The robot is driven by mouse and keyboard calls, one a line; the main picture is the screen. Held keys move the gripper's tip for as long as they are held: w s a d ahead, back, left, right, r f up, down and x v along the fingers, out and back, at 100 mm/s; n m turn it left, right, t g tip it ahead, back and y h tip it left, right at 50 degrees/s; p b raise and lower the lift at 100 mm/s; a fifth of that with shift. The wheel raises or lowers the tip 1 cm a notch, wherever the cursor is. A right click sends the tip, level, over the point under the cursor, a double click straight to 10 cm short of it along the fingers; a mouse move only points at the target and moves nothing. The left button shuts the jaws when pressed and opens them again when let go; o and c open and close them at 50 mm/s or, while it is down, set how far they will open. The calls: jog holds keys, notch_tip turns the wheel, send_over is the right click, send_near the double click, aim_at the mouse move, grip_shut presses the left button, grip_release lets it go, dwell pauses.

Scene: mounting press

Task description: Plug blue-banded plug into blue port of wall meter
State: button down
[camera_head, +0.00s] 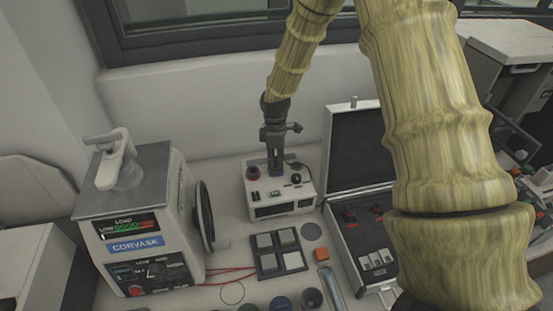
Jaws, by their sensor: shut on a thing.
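My gripper (276,150) points down over a small white instrument box (282,211) that stands on the bench close to the wall. It is shut on a dark, narrow thing that I take for the plug. A bluish patch shows just below the fingers, at the box's top; I cannot tell whether it is the plug's band or the port. I cannot tell whether the plug touches the box or sits in it. The box top also has a red-rimmed round part (252,173) and a black knob (296,178). A dark cable curves to the right of the fingers.
A large CORVASK load unit (150,255) stands left, with red leads beside it. An open black case (355,150) lies right. A tray of square samples (279,252) and several round pots are in front. My arm covers the upper right.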

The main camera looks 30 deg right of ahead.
jog(key=shift+f, duration=0.25)
jog(key=c, duration=0.8)
grip_release()
jog(key=shift+o, duration=0.2)
jog(key=shift+r, duration=0.15)
jog(key=shift+r+p, duration=2.3)
jog(key=shift+r, duration=1.35)
jog(key=shift+s+d, duration=0.1)
